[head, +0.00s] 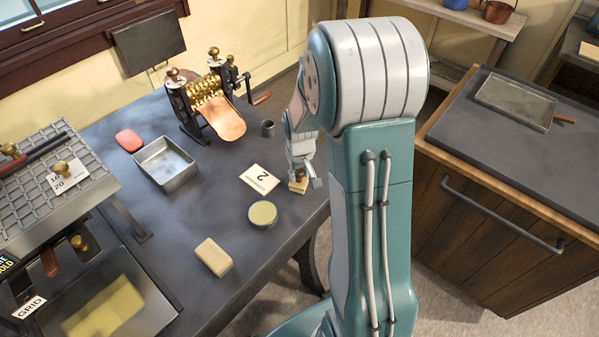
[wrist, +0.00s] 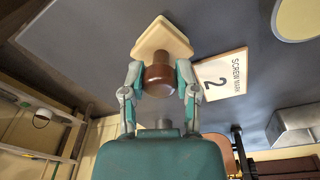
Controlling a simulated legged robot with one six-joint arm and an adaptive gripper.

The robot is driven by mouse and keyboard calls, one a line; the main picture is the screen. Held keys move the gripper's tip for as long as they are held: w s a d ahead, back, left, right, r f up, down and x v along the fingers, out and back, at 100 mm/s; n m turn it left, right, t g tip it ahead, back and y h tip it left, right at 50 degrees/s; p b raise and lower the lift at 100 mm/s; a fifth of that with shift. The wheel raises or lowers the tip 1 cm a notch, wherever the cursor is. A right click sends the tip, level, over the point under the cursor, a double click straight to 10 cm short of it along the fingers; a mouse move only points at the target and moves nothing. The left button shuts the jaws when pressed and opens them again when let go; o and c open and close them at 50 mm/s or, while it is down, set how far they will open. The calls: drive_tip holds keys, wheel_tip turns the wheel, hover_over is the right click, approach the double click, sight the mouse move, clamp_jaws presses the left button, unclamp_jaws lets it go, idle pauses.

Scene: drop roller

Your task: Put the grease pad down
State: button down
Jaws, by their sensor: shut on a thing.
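The grease pad shows in the wrist view as a pale cream pad (wrist: 161,38) with a round brown wooden knob (wrist: 158,79). My gripper (wrist: 160,74) is shut on the knob, one finger on each side. In the head view the small grease pad (head: 298,186) is at the fingers of my gripper (head: 303,178), low over the right edge of the dark table, right of the card marked 2 (head: 260,179). I cannot tell whether the pad touches the table top.
On the dark table (head: 228,185) are a round tin (head: 263,214), a yellow sponge-like block (head: 214,257), a metal tray (head: 164,164), a red oval item (head: 129,140) and a brass roller machine (head: 208,97).

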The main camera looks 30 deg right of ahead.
sight(299, 185)
drive_tip(key=shift+c, duration=1.8)
unclamp_jaws()
drive_tip(key=shift+a, duration=0.15)
drive_tip(key=shift+r, duration=0.3)
wheel_tip(299, 185, up, 10)
drive_tip(key=s+r, duration=0.1)
drive_tip(key=s+a+r+t, duration=0.2)
drive_tip(key=s+a+r, duration=0.3)
drive_tip(key=s, duration=0.4)
drive_tip(key=s+a+r+t, duration=0.2)
drive_tip(key=s+a+r, duration=0.4)
drive_tip(key=s, duration=0.3)
drive_tip(key=shift+a+r+n, duration=0.25)
drive_tip(key=shift+a+n, duration=0.15)
drive_tip(key=shift+a, duration=0.35)
drive_tip(key=shift+w, duration=0.1)
